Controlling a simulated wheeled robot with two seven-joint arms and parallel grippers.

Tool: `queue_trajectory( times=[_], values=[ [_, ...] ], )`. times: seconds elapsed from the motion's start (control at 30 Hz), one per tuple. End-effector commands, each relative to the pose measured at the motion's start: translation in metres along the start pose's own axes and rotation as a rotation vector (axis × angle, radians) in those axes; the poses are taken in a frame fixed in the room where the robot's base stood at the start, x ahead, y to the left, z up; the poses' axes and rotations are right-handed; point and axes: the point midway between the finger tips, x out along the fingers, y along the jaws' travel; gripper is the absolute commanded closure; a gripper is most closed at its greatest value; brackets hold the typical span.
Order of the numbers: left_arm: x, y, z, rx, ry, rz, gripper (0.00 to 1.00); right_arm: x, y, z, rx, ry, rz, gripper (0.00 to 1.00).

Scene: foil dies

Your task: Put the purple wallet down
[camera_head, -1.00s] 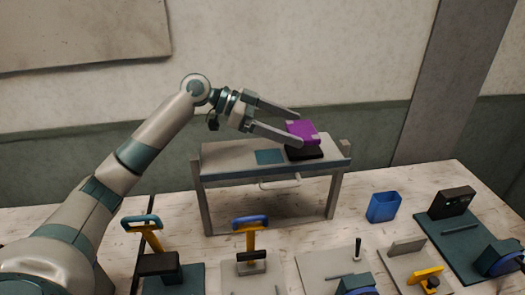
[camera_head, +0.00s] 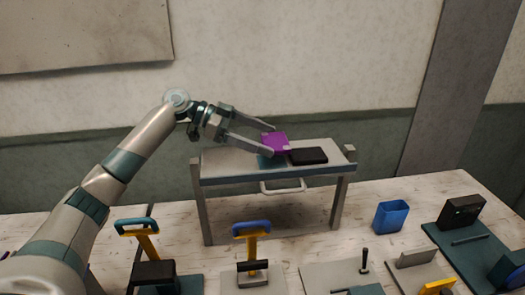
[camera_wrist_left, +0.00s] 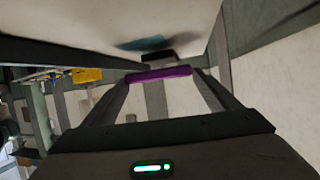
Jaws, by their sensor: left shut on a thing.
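The purple wallet (camera_head: 275,142) is held between the fingertips of my left gripper (camera_head: 272,140), over the left-middle part of the raised grey shelf (camera_head: 225,158). In the left wrist view the wallet (camera_wrist_left: 160,75) shows edge-on between the two fingers, and the shelf surface lies beyond it. A teal square (camera_head: 268,162) on the shelf is just below the wallet and partly hidden by it and a finger. Whether the wallet touches the shelf is hard to tell; it seems a little above it. My right gripper does not show.
A black wallet-like block (camera_head: 308,156) lies on the shelf right of the teal square. Yellow-handled tools with blue grips (camera_head: 251,230) stand in front of the shelf.

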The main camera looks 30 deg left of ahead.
Motion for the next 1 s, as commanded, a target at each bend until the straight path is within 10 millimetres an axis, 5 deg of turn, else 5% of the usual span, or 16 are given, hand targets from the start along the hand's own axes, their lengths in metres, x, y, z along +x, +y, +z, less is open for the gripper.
queue_trajectory(
  times=[0.3, 0.77, 0.8, 0.83, 1.0],
  values=[
    [0.014, 0.001, 0.035, -0.001, -0.001, 0.0, 0.49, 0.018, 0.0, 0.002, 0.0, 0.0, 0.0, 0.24],
    [0.016, 0.001, 0.039, -0.001, 0.0, 0.0, 0.49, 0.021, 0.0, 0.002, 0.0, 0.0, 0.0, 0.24],
    [0.016, 0.001, 0.038, -0.001, -0.001, 0.0, 0.11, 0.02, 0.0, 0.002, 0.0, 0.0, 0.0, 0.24],
    [0.015, 0.001, 0.038, -0.001, -0.001, 0.0, 0.04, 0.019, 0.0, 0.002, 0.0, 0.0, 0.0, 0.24],
    [0.015, 0.001, 0.038, -0.001, -0.001, 0.0, 0.0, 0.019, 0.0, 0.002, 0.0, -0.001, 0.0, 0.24]
  ],
)
